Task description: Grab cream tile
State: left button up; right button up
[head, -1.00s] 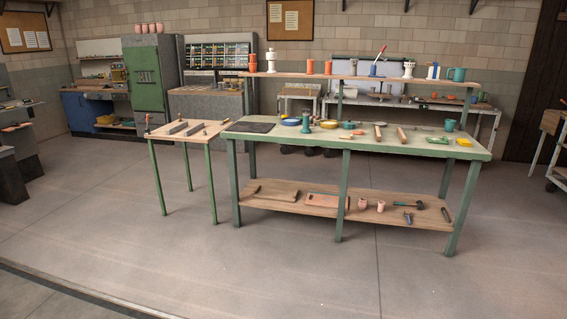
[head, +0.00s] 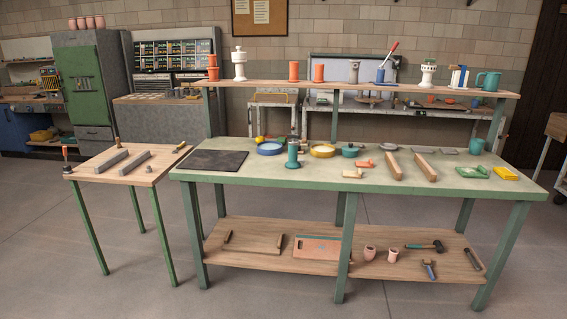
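A small, flat cream piece (head: 352,173) lies on the green-framed workbench (head: 262,179), near the middle of its top. It looks like the cream tile, but it is too small to be sure. A small orange piece (head: 364,164) lies just behind it. Neither of my grippers shows in the head view.
Two wooden bars (head: 394,166) lie right of the cream piece, and a teal cylinder (head: 292,153) stands to its left. A dark mat (head: 218,160) covers the bench's left end. A raised shelf (head: 270,83) runs along the back. A small side table (head: 128,176) stands left. Floor in front is clear.

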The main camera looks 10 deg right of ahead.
aim_at(353, 175)
jog(key=i+j+z, duration=0.1)
jog(key=i+z, duration=0.35)
jog(key=i+j+z, duration=0.2)
jog(key=i+z, duration=0.2)
jog(key=i+j+z, duration=0.45)
jog(key=k+l, duration=0.05)
